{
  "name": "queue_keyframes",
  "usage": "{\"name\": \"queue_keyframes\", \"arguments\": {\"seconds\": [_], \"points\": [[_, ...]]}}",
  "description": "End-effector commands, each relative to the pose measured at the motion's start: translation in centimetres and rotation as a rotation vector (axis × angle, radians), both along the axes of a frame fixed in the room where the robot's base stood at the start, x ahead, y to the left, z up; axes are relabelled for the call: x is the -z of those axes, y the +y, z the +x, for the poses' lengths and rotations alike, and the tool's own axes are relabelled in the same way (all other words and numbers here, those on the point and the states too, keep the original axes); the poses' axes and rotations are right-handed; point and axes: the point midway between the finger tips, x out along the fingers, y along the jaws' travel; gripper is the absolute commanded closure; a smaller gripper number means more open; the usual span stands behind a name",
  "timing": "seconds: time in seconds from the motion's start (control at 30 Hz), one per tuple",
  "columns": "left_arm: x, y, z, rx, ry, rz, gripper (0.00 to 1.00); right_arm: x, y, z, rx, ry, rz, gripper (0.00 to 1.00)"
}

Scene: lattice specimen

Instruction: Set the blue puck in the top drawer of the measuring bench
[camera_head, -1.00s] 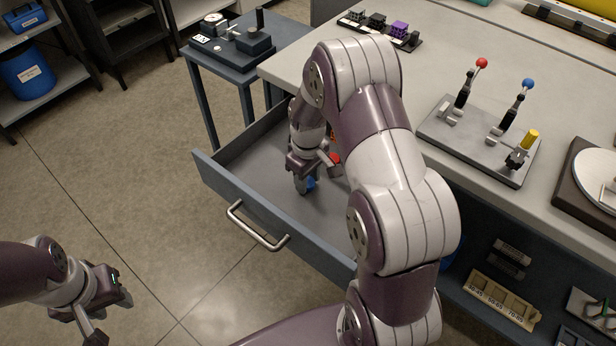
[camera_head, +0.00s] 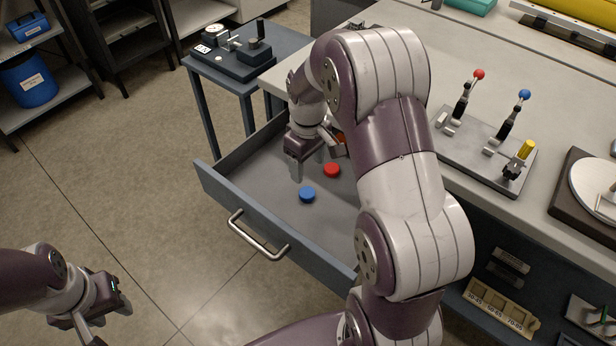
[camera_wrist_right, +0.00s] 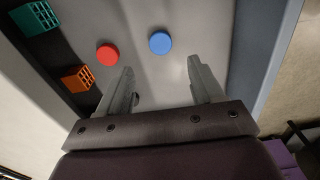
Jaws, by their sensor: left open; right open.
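The blue puck (camera_head: 307,195) lies flat on the floor of the pulled-out drawer (camera_head: 320,257) of the measuring bench (camera_head: 460,65). My right gripper (camera_head: 316,166) is open and empty above the drawer, behind the puck and apart from it. In the right wrist view the blue puck (camera_wrist_right: 160,43) lies beyond the gap between the open fingertips (camera_wrist_right: 160,70). A red puck (camera_head: 332,170) lies beside it in the drawer. My left gripper (camera_head: 107,320) is open and empty over the floor at lower left.
An orange lattice block (camera_wrist_right: 78,79) and a teal one (camera_wrist_right: 35,18) sit along the drawer's side. A lever plate (camera_head: 480,150) and a round turntable (camera_head: 598,180) stand on the bench. A small side table (camera_head: 285,42) adjoins the drawer. My right arm hides part of the drawer and bench.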

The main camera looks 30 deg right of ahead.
Motion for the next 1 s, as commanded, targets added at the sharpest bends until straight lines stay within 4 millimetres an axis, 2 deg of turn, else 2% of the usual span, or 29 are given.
{"name": "queue_keyframes", "arguments": {"seconds": [0.03,0.1,0.17,0.27,0.37,0.5,0.6,0.67,0.77,1.0], "points": [[-0.2,0.0,0.0,0.0,0.0,0.0,0.6,-1.1,0.0,0.0,0.0,-0.002,0.0,0.34],[-0.3,0.0,0.0,0.0,0.0,0.0,0.6,-2.0,0.0,0.0,0.0,0.0,0.0,0.34],[-0.3,0.0,0.0,0.0,0.0,0.0,0.6,-2.5,0.1,-0.1,0.001,0.0,0.0,0.34],[-0.3,0.0,0.0,0.0,0.0,0.0,0.6,-2.9,1.2,-1.2,0.029,-0.008,0.0,0.34],[-0.3,0.0,0.0,0.0,0.0,0.0,0.6,-2.8,3.7,-4.0,0.103,-0.033,0.0,0.34],[-0.3,0.0,0.0,0.0,0.0,0.0,0.6,-2.4,6.7,-8.9,0.225,-0.079,0.011,0.34],[-0.3,0.0,0.0,0.0,0.0,0.0,0.6,-2.0,7.8,-11.8,0.289,-0.1,0.021,0.34],[-0.3,0.0,0.0,0.0,0.0,0.0,0.6,-1.8,8.2,-12.9,0.312,-0.108,0.025,0.34],[-0.3,0.0,0.0,0.0,0.0,0.0,0.6,-1.6,8.4,-13.6,0.332,-0.113,0.029,0.34],[-0.3,0.0,0.0,0.0,0.0,0.0,0.6,-1.6,8.4,-13.7,0.333,-0.111,0.028,0.34]]}}
